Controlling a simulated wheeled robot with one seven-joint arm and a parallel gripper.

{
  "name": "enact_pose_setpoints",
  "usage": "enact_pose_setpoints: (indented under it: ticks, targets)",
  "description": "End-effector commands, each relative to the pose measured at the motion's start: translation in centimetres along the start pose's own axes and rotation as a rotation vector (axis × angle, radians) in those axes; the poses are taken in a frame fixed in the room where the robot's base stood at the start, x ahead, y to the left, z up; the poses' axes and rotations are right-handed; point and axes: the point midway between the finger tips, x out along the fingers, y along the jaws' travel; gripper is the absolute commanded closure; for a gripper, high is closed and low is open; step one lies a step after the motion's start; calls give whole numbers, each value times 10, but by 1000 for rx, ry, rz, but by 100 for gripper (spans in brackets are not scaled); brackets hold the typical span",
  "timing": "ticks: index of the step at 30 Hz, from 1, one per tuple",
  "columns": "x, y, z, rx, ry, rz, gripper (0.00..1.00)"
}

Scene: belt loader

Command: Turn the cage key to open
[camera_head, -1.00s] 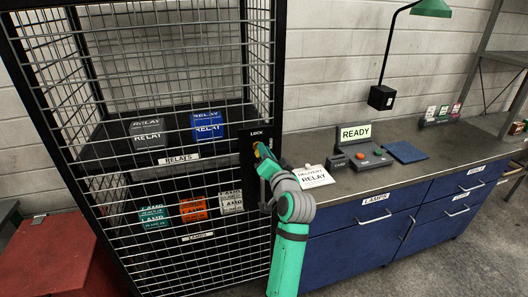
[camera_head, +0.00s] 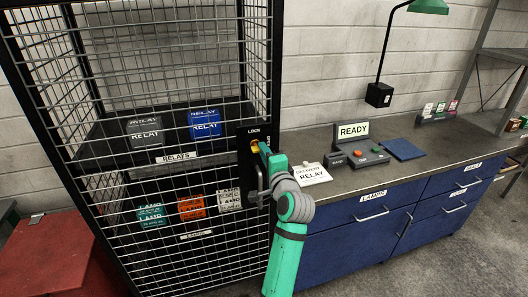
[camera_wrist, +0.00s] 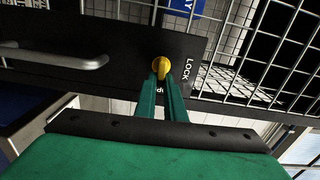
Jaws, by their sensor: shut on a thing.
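The cage (camera_head: 165,176) is a black wire-mesh locker at the left of the head view, with its door closed. A yellow key (camera_wrist: 161,67) sits in the black lock plate (camera_wrist: 135,60), beside the word LOCK. My gripper (camera_wrist: 163,80) has its green fingers shut on the key. In the head view the yellow key (camera_head: 255,146) shows just below the LOCK label, partly hidden by my gripper. The grey door handle (camera_wrist: 75,60) is on the same plate, apart from the fingers.
Inside the cage, relay boxes (camera_head: 205,124) stand on the upper shelf and lamp boxes (camera_head: 191,208) below. A counter (camera_head: 440,140) to the right carries a READY sign (camera_head: 353,130), a control box and a delivery card (camera_head: 312,173). A red cabinet (camera_head: 55,258) stands at lower left.

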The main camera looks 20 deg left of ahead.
Motion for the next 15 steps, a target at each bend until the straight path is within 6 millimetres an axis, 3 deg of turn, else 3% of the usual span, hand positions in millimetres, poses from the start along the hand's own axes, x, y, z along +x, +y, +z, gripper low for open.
enact_pose_setpoints:
  ticks: [15]
  targets:
    - [1,0,2,49,-3,-2,100]
